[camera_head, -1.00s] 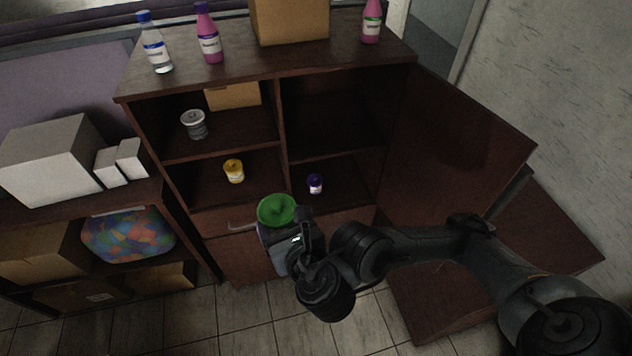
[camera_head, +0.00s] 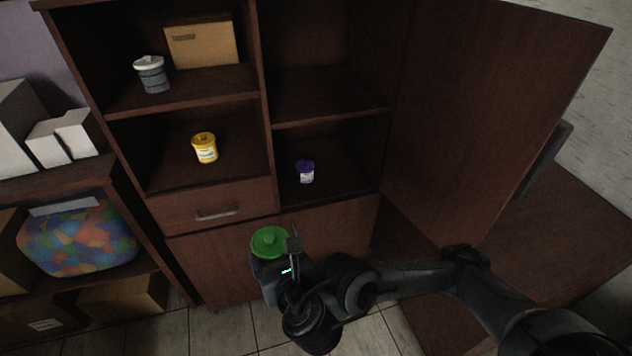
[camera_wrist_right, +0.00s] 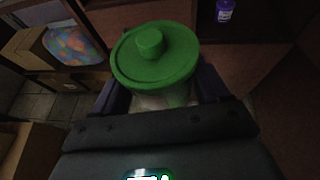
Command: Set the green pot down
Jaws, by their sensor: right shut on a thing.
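The green pot (camera_head: 269,241) has a round green lid with a knob. It is held in my right gripper (camera_head: 280,262) in front of the cabinet's lower doors, below the drawer. In the right wrist view the pot's lid (camera_wrist_right: 155,58) fills the upper middle, with a pale body partly showing below it. My right gripper is shut on it, a finger on each side, and the pot looks roughly upright. The pot is apart from the shelves. My left gripper is not in view.
The dark cabinet holds a grey pot (camera_head: 152,76), a cardboard box (camera_head: 203,44), a yellow pot (camera_head: 205,148) and a purple pot (camera_head: 305,171). The shelf around the purple pot has free room. An open door (camera_head: 490,110) stands at the right; a colourful bag (camera_head: 78,238) lies at the left.

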